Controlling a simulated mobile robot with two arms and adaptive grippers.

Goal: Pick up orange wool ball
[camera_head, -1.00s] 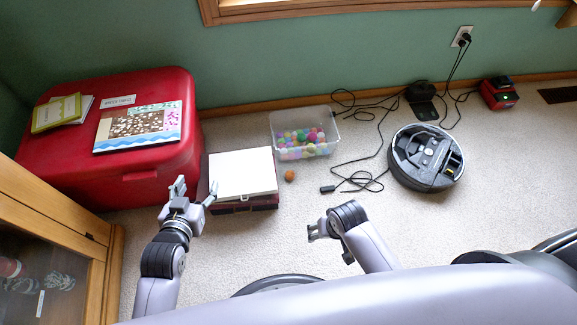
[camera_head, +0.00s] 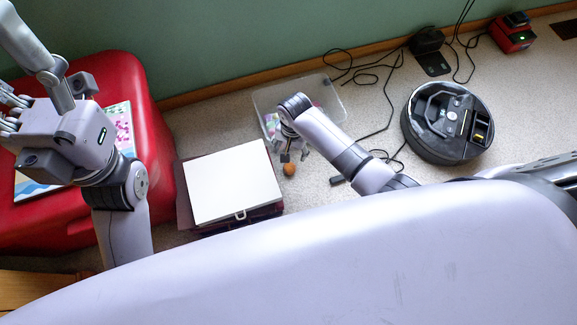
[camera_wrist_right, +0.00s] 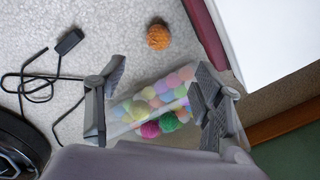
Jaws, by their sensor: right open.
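The orange wool ball (camera_head: 289,169) lies on the carpet just right of the white-topped box. It also shows in the right wrist view (camera_wrist_right: 158,37), up from and apart from the fingers. My right gripper (camera_head: 293,155) is low, close to the ball on its far side, and partly hidden by my arm. In the wrist view my right gripper (camera_wrist_right: 160,98) is open, with the clear bin of coloured balls showing between and beyond its fingers. My left arm is raised over the red chest; its gripper (camera_head: 10,112) is at the left picture edge, its opening unclear.
The clear bin (camera_head: 332,92) is partly hidden by my right arm. The white-topped box (camera_head: 235,183) stands left of the ball. A robot vacuum (camera_head: 448,123) and black cables (camera_head: 388,105) lie to the right. A red chest (camera_head: 125,80) stands at left.

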